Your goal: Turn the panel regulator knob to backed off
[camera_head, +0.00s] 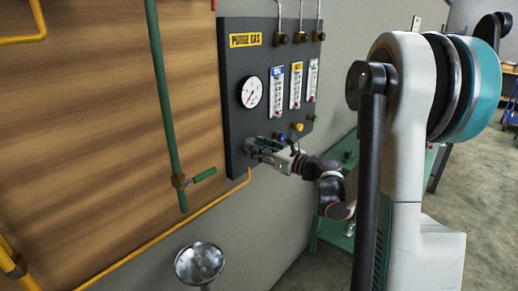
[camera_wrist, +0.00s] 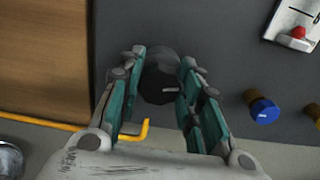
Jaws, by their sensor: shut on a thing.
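The panel regulator knob (camera_wrist: 160,76) is a dark round knob on the dark grey purge gas panel (camera_head: 240,68). In the wrist view it sits between my two fingers, which touch its sides. My gripper (camera_wrist: 162,78) is shut on it. In the head view my gripper (camera_head: 254,146) reaches the panel's lower left, below the white round gauge (camera_head: 251,92), and hides the knob. The knob's turn position cannot be told, though a small light mark shows on its face.
A blue knob (camera_wrist: 264,109) stands right of my gripper, with part of another beyond it. Flowmeters (camera_head: 276,92) are above. A green pipe with a valve handle (camera_head: 204,174), a yellow pipe (camera_head: 170,236) and a metal bowl (camera_head: 199,262) lie to the left and below.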

